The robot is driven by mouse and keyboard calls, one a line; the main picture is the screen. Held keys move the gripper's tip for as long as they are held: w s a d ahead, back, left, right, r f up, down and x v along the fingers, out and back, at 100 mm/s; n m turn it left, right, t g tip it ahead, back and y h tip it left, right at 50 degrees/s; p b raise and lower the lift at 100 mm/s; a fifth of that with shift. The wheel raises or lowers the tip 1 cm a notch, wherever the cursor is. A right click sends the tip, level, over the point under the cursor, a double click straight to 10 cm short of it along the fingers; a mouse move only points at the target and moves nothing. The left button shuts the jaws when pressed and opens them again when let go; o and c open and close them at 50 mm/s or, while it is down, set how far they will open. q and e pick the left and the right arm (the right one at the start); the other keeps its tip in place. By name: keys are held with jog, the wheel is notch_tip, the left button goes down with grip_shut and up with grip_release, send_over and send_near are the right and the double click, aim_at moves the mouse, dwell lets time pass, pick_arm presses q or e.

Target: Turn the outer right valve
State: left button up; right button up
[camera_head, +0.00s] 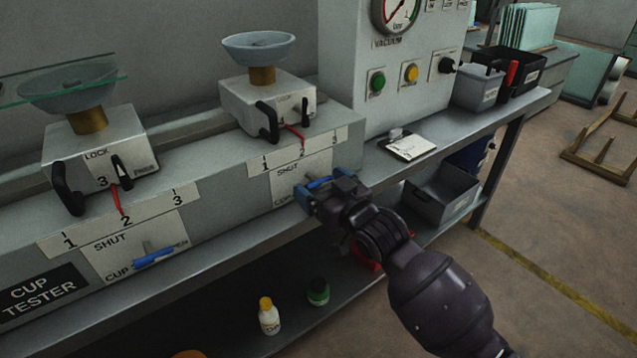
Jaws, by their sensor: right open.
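The outer right valve has a blue handle (319,183) on the front face of the cup tester, under the right cup's scale and beside the SHUT label. My right gripper (308,190) is open at this handle, its fingers pointing left toward the panel. The gripper hides part of the handle and of the label, and I cannot tell whether the fingers touch it. The left valve (152,257) has a blue handle lying nearly level, tilted slightly up to the right. My left gripper is not in view.
Two suction cups (258,46) (72,87) stand on blocks with black levers. A control box (413,55) with a gauge and buttons stands behind my gripper. A notepad (407,146) and grey bin (480,87) sit on the bench. Bottles (269,317) stand on the lower shelf.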

jog(key=shift+w+a, duration=0.35)
jog(key=shift+w, duration=0.15)
jog(key=shift+c, duration=0.3)
